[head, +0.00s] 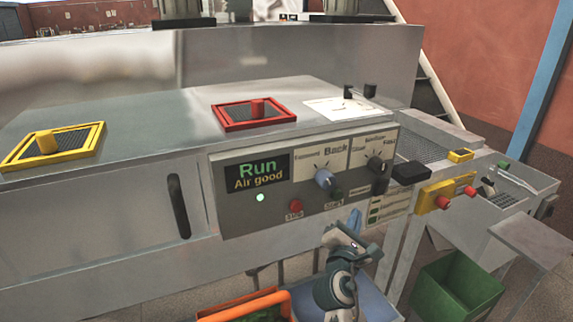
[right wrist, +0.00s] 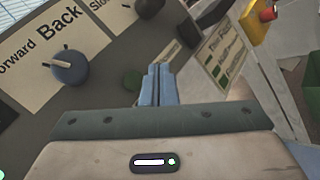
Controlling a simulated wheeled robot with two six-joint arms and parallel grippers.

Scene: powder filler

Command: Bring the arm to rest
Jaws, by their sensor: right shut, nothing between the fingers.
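My right gripper (head: 352,222) is in front of the control panel of the powder filler, just below and right of its knobs. In the right wrist view its two blue fingers (right wrist: 154,85) are together with nothing between them. The panel (head: 235,215) carries a lit display (head: 257,173) reading "Run" and "Air good", with a glowing light below it. A blue-grey selector knob (head: 324,179) sits under the "Forward" and "Back" label; it also shows in the right wrist view (right wrist: 70,67). A red button (head: 296,206) is lower on the panel. My left gripper is not in view.
A red-framed hatch (head: 222,113) and a yellow-framed hatch (head: 92,157) lie on the machine top. A yellow box with red buttons (head: 431,200) sits to the right. A green bin (head: 470,285) stands on the floor at lower right. An orange-rimmed container (head: 222,313) is below the panel.

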